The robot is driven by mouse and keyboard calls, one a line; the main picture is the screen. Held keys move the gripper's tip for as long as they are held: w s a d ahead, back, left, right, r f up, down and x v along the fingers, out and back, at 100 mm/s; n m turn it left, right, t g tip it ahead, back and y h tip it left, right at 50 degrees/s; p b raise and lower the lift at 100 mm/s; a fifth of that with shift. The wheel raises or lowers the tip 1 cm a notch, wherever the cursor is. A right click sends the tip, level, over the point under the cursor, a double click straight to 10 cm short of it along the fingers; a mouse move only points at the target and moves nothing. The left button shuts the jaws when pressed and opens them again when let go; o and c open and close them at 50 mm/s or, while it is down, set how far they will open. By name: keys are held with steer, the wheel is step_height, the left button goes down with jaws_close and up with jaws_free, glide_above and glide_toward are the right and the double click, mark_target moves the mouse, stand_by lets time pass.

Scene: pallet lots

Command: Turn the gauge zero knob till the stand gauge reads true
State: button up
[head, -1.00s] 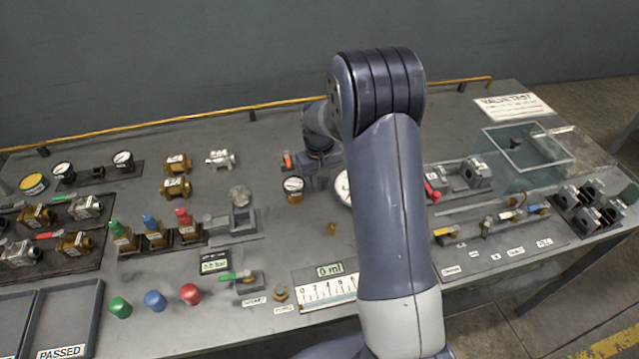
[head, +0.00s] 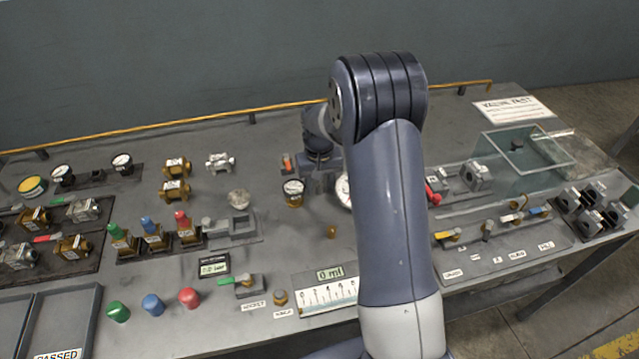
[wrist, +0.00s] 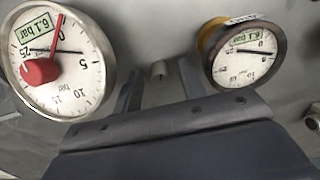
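A large white gauge (wrist: 62,62) with a red knob (wrist: 40,72) on its face fills the left of the wrist view. Its display reads 6.1 bar; a red needle points near 0 and a black needle near 5. A smaller brass-backed gauge (wrist: 243,52) at right also shows 6.1 bar; in the head view it stands upright (head: 293,192). The large gauge (head: 343,190) is partly behind my arm there. My gripper (wrist: 160,66) is open between the two gauges, fingers apart, touching neither. A small grey stub (wrist: 158,68) shows between the fingers; I cannot tell whether it is the zero knob.
Left of the gauges stand brass valves (head: 175,190) and coloured-cap valves (head: 152,232). A clear box (head: 525,160) stands at right. My arm hides the bench's middle.

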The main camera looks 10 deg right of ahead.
mark_target(320, 185)
step_height(320, 185, up, 11)
steer(key=shift+b, duration=0.45)
steer(key=shift+f, duration=0.15)
step_height(320, 185, down, 11)
steer(key=shift+s+f+p, duration=0.1)
steer(key=shift+p, duration=0.4)
steer(key=shift+r+n, duration=0.3)
steer(key=shift+n, duration=0.1)
steer(key=shift+n+p, duration=0.3)
steer(key=shift+n, duration=0.2)
steer(key=shift+f, duration=0.1)
